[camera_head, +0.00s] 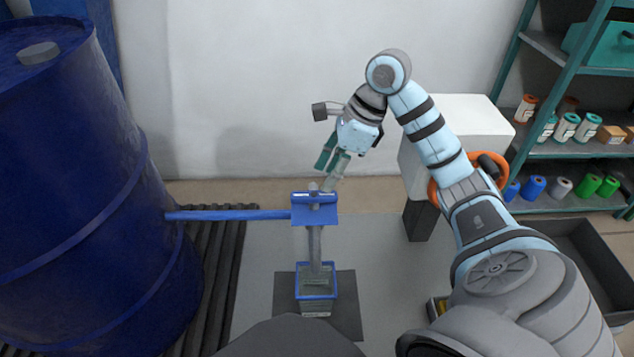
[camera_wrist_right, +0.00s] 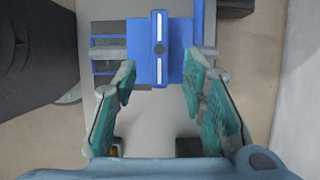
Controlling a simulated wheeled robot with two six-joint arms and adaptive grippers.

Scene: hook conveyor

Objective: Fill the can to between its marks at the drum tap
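The blue drum (camera_head: 85,190) stands at the left. A blue pipe (camera_head: 230,215) runs from it to the blue tap (camera_head: 314,209), which also shows in the right wrist view (camera_wrist_right: 146,65). A grey column hangs below the tap toward the can; I cannot tell whether it is spout or liquid. The can (camera_head: 316,306) stands upright under the tap, with a blue rim. Its marks and fill level are too small to read. My right gripper (camera_head: 333,166) is open, just beyond the tap; its fingers (camera_wrist_right: 160,85) are spread, with the tap ahead between them. My left gripper is out of view.
The can stands on a dark square mat (camera_head: 347,292) on a light floor area. Dark rollers (camera_head: 215,260) lie between drum and can. At the right are a white box (camera_head: 460,115), a shelf (camera_head: 570,145) with bottles and spools, and a dark bin (camera_head: 590,240).

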